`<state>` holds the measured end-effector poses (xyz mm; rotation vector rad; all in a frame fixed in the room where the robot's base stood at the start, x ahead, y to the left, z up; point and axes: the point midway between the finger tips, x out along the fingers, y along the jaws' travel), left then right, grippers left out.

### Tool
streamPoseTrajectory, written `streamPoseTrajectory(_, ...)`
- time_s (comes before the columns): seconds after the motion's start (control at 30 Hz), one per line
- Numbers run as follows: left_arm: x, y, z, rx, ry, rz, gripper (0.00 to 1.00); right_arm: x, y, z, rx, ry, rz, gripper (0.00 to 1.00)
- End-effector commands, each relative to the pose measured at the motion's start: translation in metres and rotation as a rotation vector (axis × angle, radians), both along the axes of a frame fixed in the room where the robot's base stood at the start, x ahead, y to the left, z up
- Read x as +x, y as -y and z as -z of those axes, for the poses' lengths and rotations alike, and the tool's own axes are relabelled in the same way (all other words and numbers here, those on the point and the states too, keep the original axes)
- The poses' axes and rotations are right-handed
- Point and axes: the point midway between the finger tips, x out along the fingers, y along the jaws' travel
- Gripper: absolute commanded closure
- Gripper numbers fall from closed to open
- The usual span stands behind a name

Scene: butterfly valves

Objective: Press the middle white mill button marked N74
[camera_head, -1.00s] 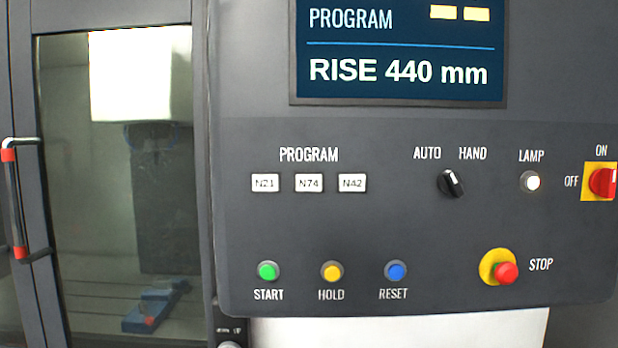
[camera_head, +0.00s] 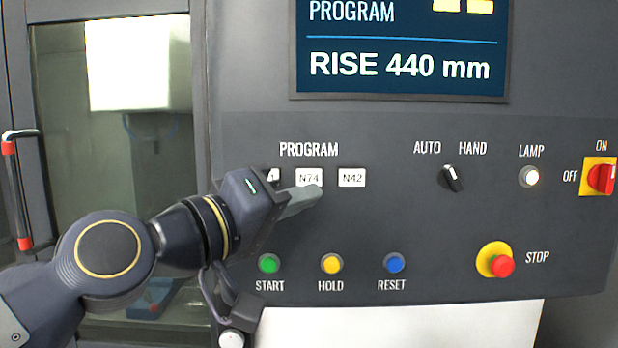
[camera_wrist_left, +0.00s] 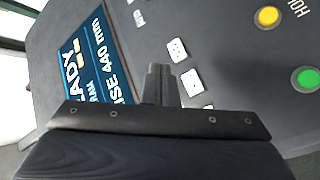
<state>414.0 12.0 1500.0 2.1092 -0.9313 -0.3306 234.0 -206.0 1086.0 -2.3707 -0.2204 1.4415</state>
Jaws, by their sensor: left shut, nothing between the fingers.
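The white N74 button (camera_head: 309,177) is the middle one of three under the PROGRAM label on the dark panel. My left gripper (camera_head: 316,190) is shut and empty, its fingertips over the button's lower edge in the head view. Whether they touch it I cannot tell. In the left wrist view, the shut fingers (camera_wrist_left: 160,70) appear just left of a white button (camera_wrist_left: 192,82), which looks like N74, with a gap in the picture. The N42 button (camera_head: 352,177) is clear to the right. The N21 button (camera_head: 273,174) is mostly hidden by my gripper. My right gripper is not in view.
Below are the green START (camera_head: 269,263), yellow HOLD (camera_head: 331,263) and blue RESET (camera_head: 394,263) buttons. The red STOP button (camera_head: 502,266) and mode knob (camera_head: 452,178) are to the right. The screen (camera_head: 400,68) reads RISE 440 mm. A glass door (camera_head: 60,160) is left.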

Motion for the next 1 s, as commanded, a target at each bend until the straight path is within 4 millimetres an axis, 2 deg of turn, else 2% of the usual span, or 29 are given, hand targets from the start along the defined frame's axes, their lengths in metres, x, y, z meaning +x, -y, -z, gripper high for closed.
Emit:
streamPoseTrajectory(0.27, 0.016, 0.0, 0.001, 0.001, -0.003, 0.0, 1.0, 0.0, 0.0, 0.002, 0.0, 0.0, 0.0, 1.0)
streamPoseTrajectory(0.7, 0.074, 0.0, 0.001, 0.001, -0.002, 0.0, 1.0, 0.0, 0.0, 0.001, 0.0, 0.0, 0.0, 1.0)
streamPoseTrajectory(1.0, 0.088, 0.0, 0.001, 0.002, -0.001, -0.001, 1.0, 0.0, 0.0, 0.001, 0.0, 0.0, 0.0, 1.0)
